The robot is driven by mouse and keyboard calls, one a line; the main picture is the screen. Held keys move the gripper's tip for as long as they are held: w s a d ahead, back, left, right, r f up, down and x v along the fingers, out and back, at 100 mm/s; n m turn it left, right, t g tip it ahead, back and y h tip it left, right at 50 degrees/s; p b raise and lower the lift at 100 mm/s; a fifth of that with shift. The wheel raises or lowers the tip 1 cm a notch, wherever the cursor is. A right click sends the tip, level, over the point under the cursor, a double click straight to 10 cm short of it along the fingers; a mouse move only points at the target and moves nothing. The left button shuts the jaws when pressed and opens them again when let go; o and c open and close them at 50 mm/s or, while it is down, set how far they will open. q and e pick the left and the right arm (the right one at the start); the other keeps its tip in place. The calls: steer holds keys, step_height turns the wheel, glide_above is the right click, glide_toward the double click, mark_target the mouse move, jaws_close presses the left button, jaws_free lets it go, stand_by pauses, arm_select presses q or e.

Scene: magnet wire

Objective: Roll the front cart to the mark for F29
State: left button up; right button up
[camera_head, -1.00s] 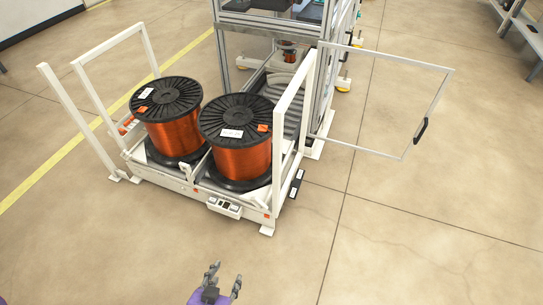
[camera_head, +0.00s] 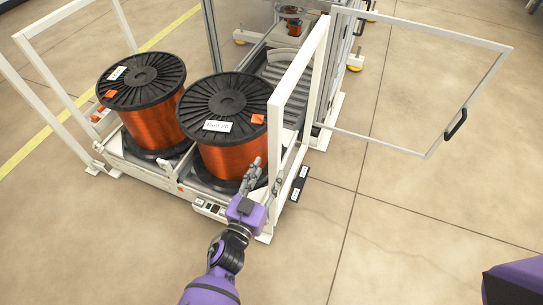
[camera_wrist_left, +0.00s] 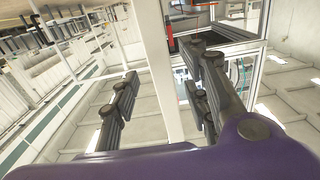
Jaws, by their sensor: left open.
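The white cart frame (camera_head: 186,189) carries two orange wire spools under black flanges, a left one (camera_head: 152,122) and a right one (camera_head: 230,148). I cannot tell whether it is one cart or two side by side. A tall white post frame (camera_head: 276,135) rises at its right end. My left gripper (camera_head: 264,174) is open in front of the right spool, close to this post. In the left wrist view, a white post (camera_wrist_left: 158,60) shows between the open fingers of the left gripper (camera_wrist_left: 163,64); contact is not visible. No mark readable as F29 shows. My right gripper is out of view.
A glazed door (camera_head: 420,80) with a black handle stands open at the right. A roller conveyor (camera_head: 285,72) lies behind the cart. A black plate with white labels (camera_head: 299,183) is low beside the cart's right end. The floor at the right is clear.

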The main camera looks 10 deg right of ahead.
mark_target(273, 164)
arm_select(q)
steer(key=b+x, duration=0.1)
steer(key=x, duration=0.5)
steer(key=shift+w+d, duration=0.1)
steer(key=shift+c, duration=0.5)
jaws_close()
